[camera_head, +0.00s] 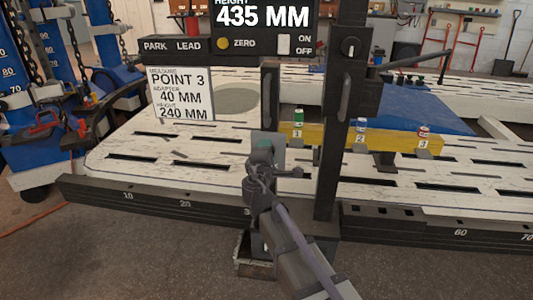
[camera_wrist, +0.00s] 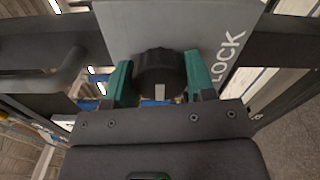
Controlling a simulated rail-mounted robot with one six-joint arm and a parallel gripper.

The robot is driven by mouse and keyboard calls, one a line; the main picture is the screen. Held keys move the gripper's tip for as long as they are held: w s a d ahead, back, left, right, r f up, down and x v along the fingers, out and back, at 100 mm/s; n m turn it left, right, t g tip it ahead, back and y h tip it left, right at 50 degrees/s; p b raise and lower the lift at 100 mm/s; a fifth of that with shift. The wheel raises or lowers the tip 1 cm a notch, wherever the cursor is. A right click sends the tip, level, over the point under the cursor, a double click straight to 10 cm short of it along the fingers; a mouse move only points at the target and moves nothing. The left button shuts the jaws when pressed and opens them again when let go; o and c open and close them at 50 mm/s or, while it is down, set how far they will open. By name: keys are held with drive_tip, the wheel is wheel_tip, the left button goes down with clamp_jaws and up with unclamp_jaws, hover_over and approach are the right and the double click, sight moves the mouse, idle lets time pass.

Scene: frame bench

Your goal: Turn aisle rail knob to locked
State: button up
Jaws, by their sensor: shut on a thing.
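The rail knob (camera_wrist: 160,68) is black and round, with a pale mark on its lower edge in the wrist view. It sits on a grey plate (camera_wrist: 135,25) with the word LOCK printed to the right of the knob. The pale mark does not point at that word. My gripper (camera_wrist: 160,82) has its two green fingers on either side of the knob and is shut on it. In the head view my gripper (camera_head: 266,150) is at the grey plate beside the dark upright, and it hides the knob.
A dark upright post (camera_head: 326,170) stands right of my gripper, with a black side handle. A white slotted bench (camera_head: 215,165) spreads behind. A yellow beam (camera_head: 390,138) carries several small numbered adapters. A display panel (camera_head: 225,45) and a note card (camera_head: 181,95) are above left.

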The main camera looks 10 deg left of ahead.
drive_tip(key=o, duration=0.9)
drive_tip(key=shift+o, duration=0.2)
drive_tip(key=s, duration=1)
drive_tip(key=shift+s+a, duration=0.15)
drive_tip(key=shift+s, duration=0.25)
